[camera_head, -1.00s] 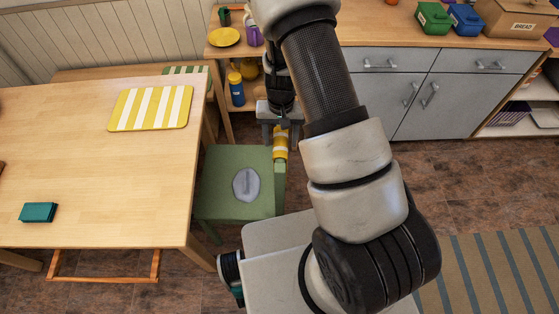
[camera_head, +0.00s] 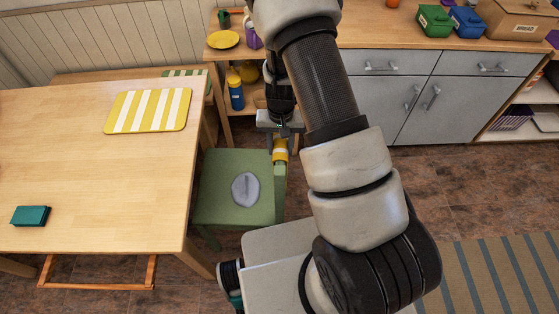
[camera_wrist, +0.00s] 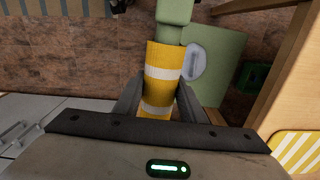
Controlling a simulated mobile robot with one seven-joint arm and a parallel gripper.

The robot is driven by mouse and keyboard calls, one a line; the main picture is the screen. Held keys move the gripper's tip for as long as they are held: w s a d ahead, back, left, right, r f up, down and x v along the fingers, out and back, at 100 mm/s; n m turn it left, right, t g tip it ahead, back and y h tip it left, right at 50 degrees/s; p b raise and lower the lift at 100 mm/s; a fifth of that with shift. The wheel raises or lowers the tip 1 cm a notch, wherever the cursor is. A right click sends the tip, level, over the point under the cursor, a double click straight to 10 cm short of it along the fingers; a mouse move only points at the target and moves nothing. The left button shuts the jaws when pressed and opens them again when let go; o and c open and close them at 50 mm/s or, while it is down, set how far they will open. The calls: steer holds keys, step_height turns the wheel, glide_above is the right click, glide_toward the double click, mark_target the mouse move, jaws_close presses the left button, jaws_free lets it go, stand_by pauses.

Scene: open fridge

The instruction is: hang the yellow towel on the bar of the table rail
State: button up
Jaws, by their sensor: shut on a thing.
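The yellow towel (camera_head: 281,156) with white bands is folded narrow at the top of the green chair's (camera_head: 212,190) back. In the wrist view the towel (camera_wrist: 163,72) lies between my two fingers, against the chair's green top bar. I cannot tell whether it still rests on the chair. My gripper (camera_head: 280,147) is shut on the towel; its fingers also show in the wrist view (camera_wrist: 159,98). The table rail (camera_head: 95,287), a reddish wooden bar, shows low under the near side of the table, at lower left and well away from my gripper.
The wooden table (camera_head: 80,190) carries a yellow-and-white striped mat (camera_head: 148,110) and a teal box (camera_head: 31,216). A grey oval pad (camera_head: 246,189) lies on the chair seat. A shelf with a blue bottle (camera_head: 236,92) stands behind. A striped rug (camera_head: 500,270) covers the floor at right.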

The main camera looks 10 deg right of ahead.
steer(key=shift+r+p, duration=3.1)
steer(key=shift+r, duration=1.5)
step_height(320, 180, up, 12)
steer(key=shift+p, duration=0.35)
steer(key=shift+f, duration=0.1)
steer(key=s, duration=1.2)
